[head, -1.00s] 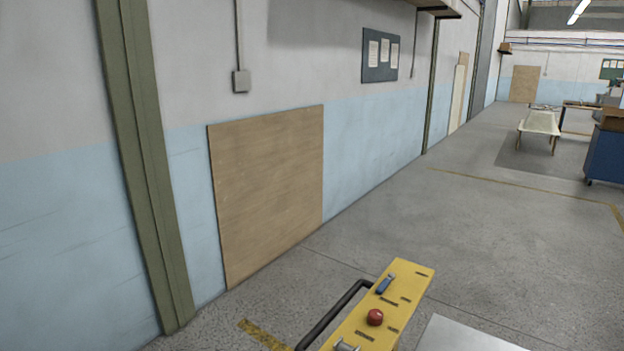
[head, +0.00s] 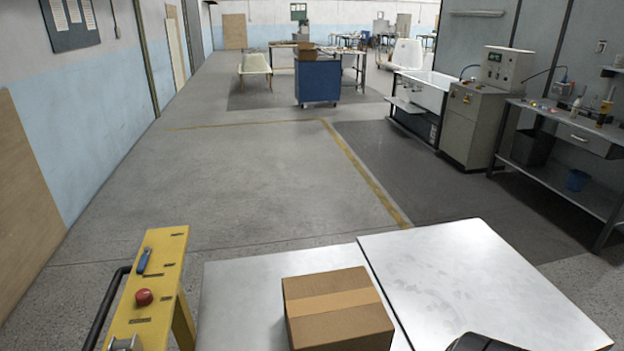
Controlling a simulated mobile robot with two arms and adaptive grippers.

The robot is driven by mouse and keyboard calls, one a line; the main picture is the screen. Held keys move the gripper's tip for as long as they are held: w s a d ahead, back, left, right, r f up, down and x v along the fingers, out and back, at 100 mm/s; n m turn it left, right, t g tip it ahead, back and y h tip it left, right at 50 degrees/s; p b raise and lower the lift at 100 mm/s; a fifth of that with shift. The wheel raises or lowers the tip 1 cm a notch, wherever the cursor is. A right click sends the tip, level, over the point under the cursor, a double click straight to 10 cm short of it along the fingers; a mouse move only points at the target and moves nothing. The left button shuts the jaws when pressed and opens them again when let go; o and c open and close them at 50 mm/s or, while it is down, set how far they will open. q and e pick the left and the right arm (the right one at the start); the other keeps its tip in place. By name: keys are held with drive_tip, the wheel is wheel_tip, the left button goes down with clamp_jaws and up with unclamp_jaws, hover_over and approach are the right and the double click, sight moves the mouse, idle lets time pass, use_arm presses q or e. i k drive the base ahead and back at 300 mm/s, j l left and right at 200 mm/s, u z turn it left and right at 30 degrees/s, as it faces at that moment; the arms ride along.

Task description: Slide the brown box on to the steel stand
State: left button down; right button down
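The brown box (head: 335,309), a closed carton with a lighter tape strip across its top, sits upright on the left of two bright metal tops (head: 235,290). Its right side is close to the seam between the tops. The right metal top (head: 480,270), which looks like the steel stand, is bare apart from a dark piece over its front. That piece, cut off by the bottom edge, looks like part of my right gripper or wrist (head: 485,343). No fingers show, and it is apart from the box. My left gripper is not in view.
A yellow panel (head: 150,285) with a red button and black handle stands left of the metal tops. Open floor (head: 230,185) lies beyond. A blue cabinet (head: 317,82) stands further back, and a grey machine (head: 475,120) and workbench (head: 570,160) are at right.

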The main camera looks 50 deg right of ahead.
sight(342, 309)
drive_tip(key=z, duration=1.6)
drive_tip(key=k+j, duration=0.15)
drive_tip(key=j, duration=0.35)
drive_tip(key=k+j+u, duration=0.1)
drive_tip(key=j, duration=0.4)
drive_tip(key=k+j, duration=0.1)
drive_tip(key=j, duration=0.45)
drive_tip(key=k+j+u, duration=0.1)
drive_tip(key=j, duration=0.4)
drive_tip(key=k+j, duration=0.15)
drive_tip(key=j, duration=0.4)
drive_tip(key=l+u, duration=0.05)
